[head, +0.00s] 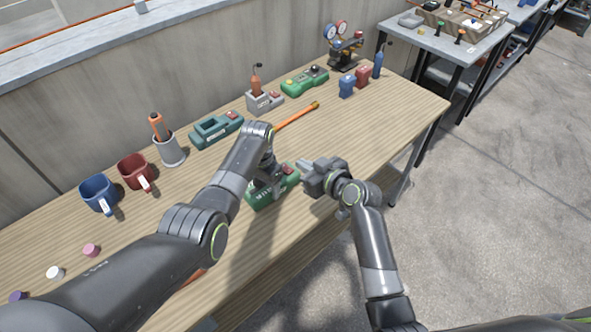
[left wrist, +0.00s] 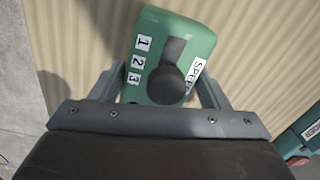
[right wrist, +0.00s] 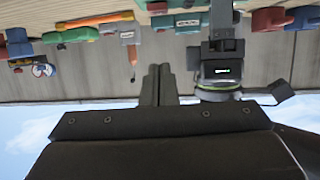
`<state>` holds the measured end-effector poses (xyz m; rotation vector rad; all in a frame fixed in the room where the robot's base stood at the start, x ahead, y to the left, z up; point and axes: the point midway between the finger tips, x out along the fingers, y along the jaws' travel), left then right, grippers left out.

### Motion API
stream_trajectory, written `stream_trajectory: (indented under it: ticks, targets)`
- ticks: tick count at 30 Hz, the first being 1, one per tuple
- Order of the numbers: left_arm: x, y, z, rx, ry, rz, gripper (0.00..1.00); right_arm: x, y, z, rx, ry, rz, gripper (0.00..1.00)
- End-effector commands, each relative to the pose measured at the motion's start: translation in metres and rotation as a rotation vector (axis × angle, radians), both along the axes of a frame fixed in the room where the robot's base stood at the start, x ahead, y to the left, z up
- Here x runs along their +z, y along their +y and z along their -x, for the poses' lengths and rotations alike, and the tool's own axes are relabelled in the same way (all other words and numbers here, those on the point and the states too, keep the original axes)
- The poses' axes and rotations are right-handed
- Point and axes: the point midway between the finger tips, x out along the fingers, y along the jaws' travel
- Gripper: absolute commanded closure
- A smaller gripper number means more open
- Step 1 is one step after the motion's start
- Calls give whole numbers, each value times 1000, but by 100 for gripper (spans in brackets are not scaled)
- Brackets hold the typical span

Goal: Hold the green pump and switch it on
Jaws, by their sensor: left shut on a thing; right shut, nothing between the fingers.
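The green pump (head: 261,201) is a box-shaped body near the table's front edge, partly hidden under my left arm. In the left wrist view, the green pump (left wrist: 190,35) has a round dark knob (left wrist: 168,82) with a bar pointing to the top of the picture. Labels 1, 2, 3 sit left of the knob; a SPEED label is at its right. My left gripper (head: 268,182) is shut on the pump, with a finger on each side. My right gripper (head: 303,166), also in its wrist view (right wrist: 157,84), is shut and empty, just right of the pump.
Mugs (head: 98,194) (head: 136,171) and a grey cup (head: 170,151) are at left.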

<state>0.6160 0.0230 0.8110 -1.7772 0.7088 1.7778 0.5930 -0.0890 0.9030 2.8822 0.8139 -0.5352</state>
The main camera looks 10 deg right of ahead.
Motion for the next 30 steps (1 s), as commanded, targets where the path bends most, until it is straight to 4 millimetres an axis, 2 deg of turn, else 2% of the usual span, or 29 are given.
stream_trajectory:
  ticks: [10, 13, 18, 30]
  targets:
    - [0, 0, 0, 1, -1, -1, 73, -18, 25, -40, 2, 1, 0, 100]
    - [0, 0, 0, 1, -1, -1, 73, -37, 23, -37, 0, 6, 0, 100]
    - [0, 0, 0, 1, -1, -1, 73, -52, 22, -35, 1, 2, 0, 100]
    - [0, 0, 0, 0, -1, -1, 73, -57, 21, -35, -1, 0, 0, 100]
